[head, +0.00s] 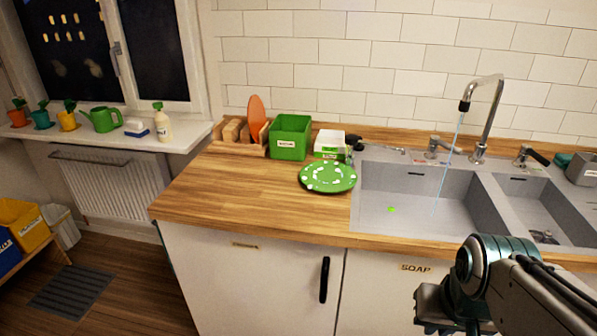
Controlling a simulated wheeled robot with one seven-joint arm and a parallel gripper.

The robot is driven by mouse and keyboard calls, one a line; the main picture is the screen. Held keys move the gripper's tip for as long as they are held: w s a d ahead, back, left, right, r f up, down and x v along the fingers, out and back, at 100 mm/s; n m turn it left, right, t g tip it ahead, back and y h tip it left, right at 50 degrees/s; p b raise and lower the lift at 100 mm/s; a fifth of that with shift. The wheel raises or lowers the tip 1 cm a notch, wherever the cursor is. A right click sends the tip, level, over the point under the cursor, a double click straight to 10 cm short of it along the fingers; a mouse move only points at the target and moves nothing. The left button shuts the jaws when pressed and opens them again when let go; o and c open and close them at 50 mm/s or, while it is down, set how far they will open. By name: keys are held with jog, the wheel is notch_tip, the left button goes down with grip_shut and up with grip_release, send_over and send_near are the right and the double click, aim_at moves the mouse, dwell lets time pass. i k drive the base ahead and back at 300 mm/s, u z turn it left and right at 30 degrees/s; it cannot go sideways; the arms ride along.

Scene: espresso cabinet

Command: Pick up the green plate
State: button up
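The green plate (327,178) is round with white spots. It lies on the wooden counter just left of the sink, its right edge close to the sink's rim. My gripper (440,322) is low at the right of the head view, in front of the cabinet and well apart from the plate. Its fingers are not clearly shown, so I cannot tell whether it is open or shut.
A green box (290,137) and a white box (330,145) stand behind the plate. The grey sink (375,220) is to the right, under a tall tap (487,110). The wooden counter (225,195) is clear left of the plate. Cabinet doors (255,285) are below.

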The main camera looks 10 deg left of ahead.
aim_at(332, 177)
jog(key=u, duration=0.05)
jog(key=i, duration=1)
